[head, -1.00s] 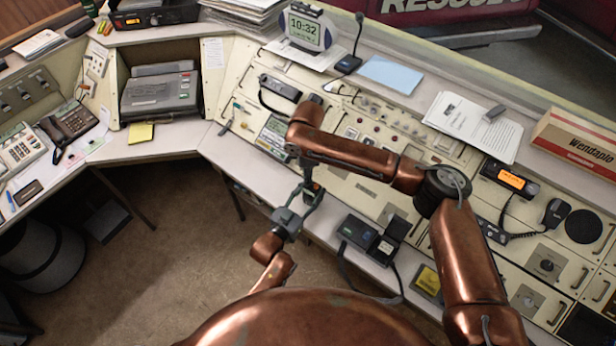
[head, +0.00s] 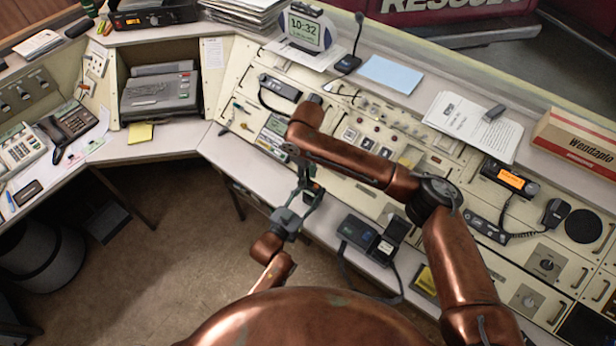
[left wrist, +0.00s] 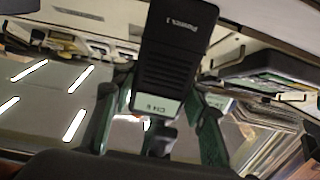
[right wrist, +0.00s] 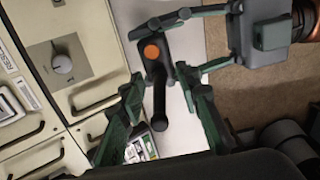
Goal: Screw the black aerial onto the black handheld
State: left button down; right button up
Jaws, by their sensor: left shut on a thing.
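My left gripper (left wrist: 163,88) is shut on the black handheld (left wrist: 178,45), with a finger on each side of it. In the head view the left gripper (head: 306,190) holds it in front of the console edge. In the right wrist view the handheld's top (right wrist: 153,56) shows an orange cap. The black aerial (right wrist: 160,105) stands out from that top toward the camera; whether it is threaded in cannot be told. My right gripper (right wrist: 165,95) is open around the aerial, with gaps on both sides. In the head view my right arm partly hides it.
A black double-bay unit (head: 370,240) with a cable sits on the console's front ledge. A radio with an orange display (head: 510,178) and a hand microphone (head: 556,212) are to the right. The floor (head: 190,260) left of the left gripper is clear.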

jog(key=shift+r, duration=2.3)
jog(key=shift+c, duration=0.6)
jog(key=n, duration=0.1)
jog(key=r+n, duration=0.1)
jog(key=n, duration=0.1)
jog(key=shift+w+r+n, duration=0.1)
jog(key=shift+r+n, duration=0.2)
jog(key=r+n, duration=0.1)
jog(key=n, duration=0.1)
jog(key=r+n, duration=0.1)
jog(key=n, duration=0.1)
jog(key=shift+n, duration=0.4)
jog(key=shift+f, duration=0.15)
jog(key=shift+f, duration=3.95)
